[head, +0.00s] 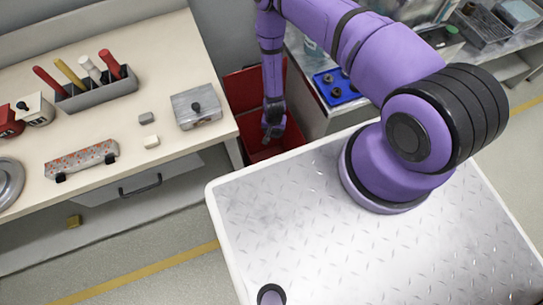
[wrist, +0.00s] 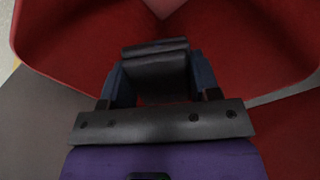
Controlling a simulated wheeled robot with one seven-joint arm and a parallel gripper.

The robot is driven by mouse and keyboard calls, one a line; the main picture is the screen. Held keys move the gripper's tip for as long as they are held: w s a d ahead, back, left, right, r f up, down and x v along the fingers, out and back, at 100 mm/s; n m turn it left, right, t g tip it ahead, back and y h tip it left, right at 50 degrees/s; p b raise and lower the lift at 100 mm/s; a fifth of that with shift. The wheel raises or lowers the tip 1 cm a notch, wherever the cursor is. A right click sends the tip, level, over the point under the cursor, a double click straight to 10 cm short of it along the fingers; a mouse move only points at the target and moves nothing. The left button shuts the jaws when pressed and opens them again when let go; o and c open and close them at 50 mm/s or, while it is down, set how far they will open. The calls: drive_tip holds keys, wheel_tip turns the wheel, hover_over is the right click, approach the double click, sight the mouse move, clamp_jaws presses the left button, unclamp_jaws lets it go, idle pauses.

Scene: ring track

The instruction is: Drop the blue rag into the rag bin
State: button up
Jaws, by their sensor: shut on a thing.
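The red rag bin (head: 243,92) stands on the floor in the gap between the workbench and a grey cabinet. My gripper (head: 272,130) points down over its opening, and my arm hides part of the bin. In the wrist view my gripper (wrist: 156,68) is shut, with the red bin walls (wrist: 60,45) around and below it. Dark blue cloth, the blue rag (wrist: 204,75), shows at both sides of the fingers. In the head view I cannot make out the rag.
The workbench (head: 190,145) on the left holds a tool rack (head: 97,90), a skateboard-like piece (head: 82,159) and a metal box (head: 196,106). On the right, the cabinet carries a blue tray (head: 336,88). My metal-topped base lies in front of the bin.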

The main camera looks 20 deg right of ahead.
drive_tip(key=shift+f, duration=0.1)
drive_tip(key=o, duration=1.3)
wheel_tip(320, 180, up, 11)
drive_tip(key=shift+f, duration=0.1)
